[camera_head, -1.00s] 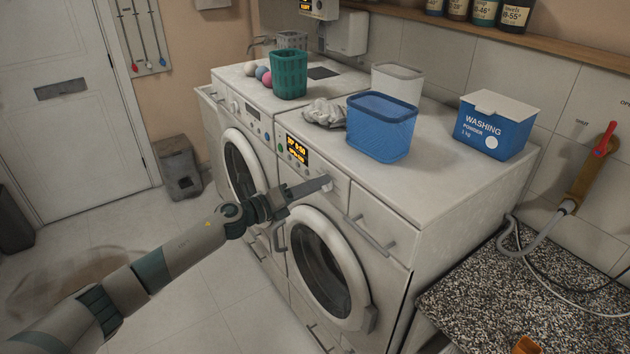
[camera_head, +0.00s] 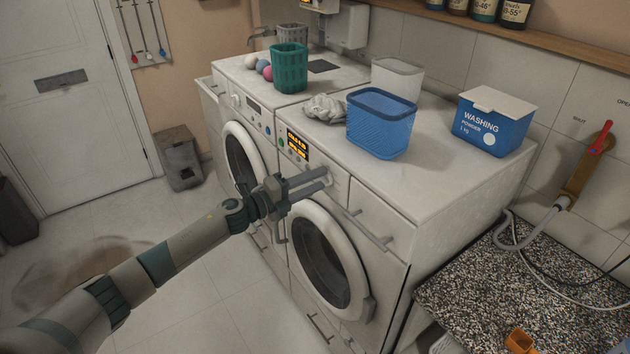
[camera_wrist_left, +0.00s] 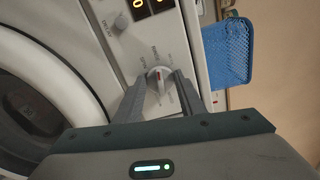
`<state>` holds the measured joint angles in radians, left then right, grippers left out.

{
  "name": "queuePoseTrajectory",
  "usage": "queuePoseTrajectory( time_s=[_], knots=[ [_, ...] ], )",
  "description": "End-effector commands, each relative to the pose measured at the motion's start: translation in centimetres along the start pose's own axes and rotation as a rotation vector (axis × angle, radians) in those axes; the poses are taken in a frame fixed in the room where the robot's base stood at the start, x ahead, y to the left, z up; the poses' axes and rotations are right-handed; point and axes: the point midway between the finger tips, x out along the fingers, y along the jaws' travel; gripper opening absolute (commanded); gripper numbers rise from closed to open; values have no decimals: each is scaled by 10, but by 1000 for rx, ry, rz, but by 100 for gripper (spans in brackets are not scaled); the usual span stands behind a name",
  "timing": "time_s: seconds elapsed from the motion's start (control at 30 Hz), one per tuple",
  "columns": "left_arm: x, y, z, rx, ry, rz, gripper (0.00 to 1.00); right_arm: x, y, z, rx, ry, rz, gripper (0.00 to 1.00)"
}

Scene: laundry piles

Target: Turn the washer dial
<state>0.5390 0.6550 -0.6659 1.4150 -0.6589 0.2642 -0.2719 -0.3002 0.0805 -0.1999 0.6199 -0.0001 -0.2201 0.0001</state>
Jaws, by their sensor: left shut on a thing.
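The front-loading washer (camera_head: 372,262) is white, with a round door (camera_head: 325,262) and a lit orange display (camera_head: 297,146) on its front panel. Its dial (camera_wrist_left: 158,74) is a round pale knob with a red mark, seen in the left wrist view. My left gripper (camera_head: 327,177) reaches in from the left to the panel, right of the display. Its two fingers lie on either side of the dial and are shut on it. In the head view the fingertips hide much of the dial. My right gripper is not in view.
A blue basket (camera_head: 380,128), a pale bin (camera_head: 397,80), a crumpled cloth (camera_head: 324,108) and a washing powder box (camera_head: 494,122) stand on top. A drawer handle (camera_head: 370,230) juts out right of the gripper. A speckled counter (camera_head: 500,285) is at lower right. Floor at left is open.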

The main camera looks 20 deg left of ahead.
Motion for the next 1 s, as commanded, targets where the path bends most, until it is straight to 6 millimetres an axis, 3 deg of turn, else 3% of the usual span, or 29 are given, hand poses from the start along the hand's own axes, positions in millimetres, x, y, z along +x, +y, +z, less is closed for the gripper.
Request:
queuePoseTrajectory(
  time_s=[0.2,0.23,0.3,0.73,1.0],
  knots=[
    [0,-1,2,2,-4,-1,14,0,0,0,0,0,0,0],
    [0,-1,2,2,-4,-1,43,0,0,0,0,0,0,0],
    [0,-1,2,2,-4,-1,53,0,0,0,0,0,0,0],
    [-5,1,1,2,-2,1,53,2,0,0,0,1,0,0],
    [-35,4,0,3,-1,2,53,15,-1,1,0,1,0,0]
  ],
)
